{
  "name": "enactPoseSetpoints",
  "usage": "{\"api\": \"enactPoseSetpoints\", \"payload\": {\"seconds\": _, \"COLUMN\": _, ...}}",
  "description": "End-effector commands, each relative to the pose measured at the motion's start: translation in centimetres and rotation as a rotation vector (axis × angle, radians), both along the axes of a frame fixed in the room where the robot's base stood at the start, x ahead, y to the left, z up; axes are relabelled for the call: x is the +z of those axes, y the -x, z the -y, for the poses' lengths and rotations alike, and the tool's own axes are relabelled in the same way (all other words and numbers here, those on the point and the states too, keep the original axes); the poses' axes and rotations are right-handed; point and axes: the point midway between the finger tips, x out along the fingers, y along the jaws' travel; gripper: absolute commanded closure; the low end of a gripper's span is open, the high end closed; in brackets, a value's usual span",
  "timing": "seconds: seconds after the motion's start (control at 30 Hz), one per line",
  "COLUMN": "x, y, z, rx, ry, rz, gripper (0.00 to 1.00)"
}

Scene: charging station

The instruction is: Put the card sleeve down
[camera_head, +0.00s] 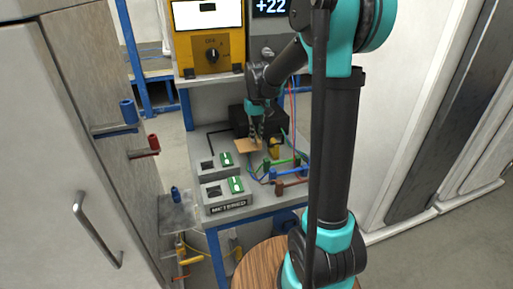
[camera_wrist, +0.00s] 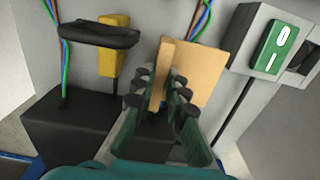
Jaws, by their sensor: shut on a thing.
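The card sleeve is a tan, flat piece with a raised strip. In the head view the card sleeve (camera_head: 246,146) shows beside my fingertips, low over the bench. My gripper (camera_head: 256,137) points down at it from above. In the wrist view my gripper (camera_wrist: 158,98) is shut on the strip of the card sleeve (camera_wrist: 204,72), with the broad panel on the right of the fingers. I cannot tell whether the sleeve touches the bench. The fingers hide its lower part.
On the bench (camera_head: 217,219) stand grey switch boxes with green switches (camera_head: 236,185) and a black box (camera_head: 267,121). A yellow meter panel (camera_head: 208,45) stands behind. A cabinet (camera_head: 60,150) is at left.

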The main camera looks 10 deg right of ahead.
Motion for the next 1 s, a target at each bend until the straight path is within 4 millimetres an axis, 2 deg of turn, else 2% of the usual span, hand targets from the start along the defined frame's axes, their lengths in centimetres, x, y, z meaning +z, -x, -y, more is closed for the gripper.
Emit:
{"api": "enactPoseSetpoints", "payload": {"seconds": 0.03, "x": -0.8, "y": 0.0, "z": 0.0, "rx": 0.000, "ry": 0.000, "rz": 0.000, "gripper": 1.00}}
{"api": "enactPoseSetpoints", "payload": {"seconds": 0.27, "x": -2.7, "y": 0.0, "z": 0.0, "rx": 0.000, "ry": 0.000, "rz": 0.000, "gripper": 1.00}}
{"api": "enactPoseSetpoints", "payload": {"seconds": 0.5, "x": -5.6, "y": 0.0, "z": 0.0, "rx": 0.000, "ry": 0.000, "rz": 0.000, "gripper": 1.00}}
{"api": "enactPoseSetpoints", "payload": {"seconds": 0.9, "x": -6.1, "y": 0.0, "z": 0.0, "rx": 0.000, "ry": 0.000, "rz": 0.000, "gripper": 1.00}}
{"api": "enactPoseSetpoints", "payload": {"seconds": 0.93, "x": -6.1, "y": 0.0, "z": 0.0, "rx": 0.000, "ry": 0.000, "rz": 0.000, "gripper": 0.86}}
{"api": "enactPoseSetpoints", "payload": {"seconds": 1.0, "x": -6.1, "y": 0.0, "z": 0.0, "rx": 0.000, "ry": 0.000, "rz": 0.000, "gripper": 0.77}}
